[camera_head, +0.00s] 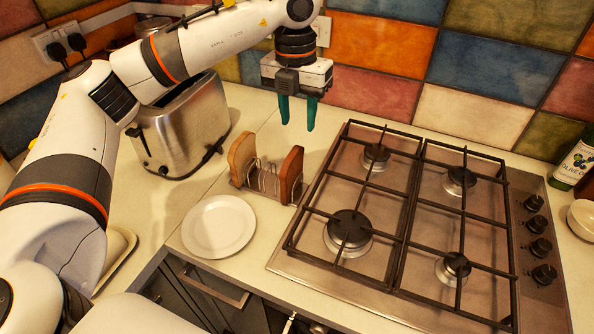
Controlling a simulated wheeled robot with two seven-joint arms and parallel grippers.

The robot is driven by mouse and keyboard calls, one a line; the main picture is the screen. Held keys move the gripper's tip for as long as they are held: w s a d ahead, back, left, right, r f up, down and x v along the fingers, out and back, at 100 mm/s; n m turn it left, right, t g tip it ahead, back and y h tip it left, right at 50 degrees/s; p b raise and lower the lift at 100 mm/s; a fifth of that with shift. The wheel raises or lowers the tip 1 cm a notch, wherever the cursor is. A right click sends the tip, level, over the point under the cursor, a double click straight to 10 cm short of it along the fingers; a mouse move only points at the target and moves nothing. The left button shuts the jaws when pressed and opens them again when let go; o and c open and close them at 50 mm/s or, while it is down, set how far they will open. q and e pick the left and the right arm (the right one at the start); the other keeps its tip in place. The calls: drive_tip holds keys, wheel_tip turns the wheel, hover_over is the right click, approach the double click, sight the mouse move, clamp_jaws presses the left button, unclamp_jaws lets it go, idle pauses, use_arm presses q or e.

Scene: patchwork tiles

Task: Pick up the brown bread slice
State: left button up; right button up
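A metal toast rack (263,181) stands on the counter between the plate and the hob. One golden-brown bread slice (241,158) stands upright at its left end. A darker, reddish-brown bread slice (290,174) stands upright at its right end. My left gripper (298,127) points down with its two teal fingers apart and nothing between them. In the picture it is above and slightly right of the rack, apart from both slices. My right gripper is out of view.
A steel toaster (184,128) stands left of the rack, under my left arm. A white plate (218,226) lies in front of the rack. The gas hob (330,187) with raised grates is close on the right. An oil bottle (574,163) and a bowl (582,218) are at far right.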

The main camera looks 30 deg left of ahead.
use_arm(q)
drive_tip(key=a, duration=0.2)
drive_tip(key=p, duration=0.2)
hover_over(292, 153)
drive_tip(key=shift+y, duration=0.3)
drive_tip(key=f, duration=0.5)
drive_tip(key=shift+s+f, duration=0.35)
drive_tip(key=f, duration=0.1)
drive_tip(key=f+p, duration=0.1)
drive_tip(key=f, duration=0.1)
drive_tip(key=f+p, duration=0.1)
drive_tip(key=shift+w+f, duration=0.25)
drive_tip(key=shift+f, duration=0.55)
drive_tip(key=shift+c, duration=0.2)
drive_tip(key=c, duration=0.7)
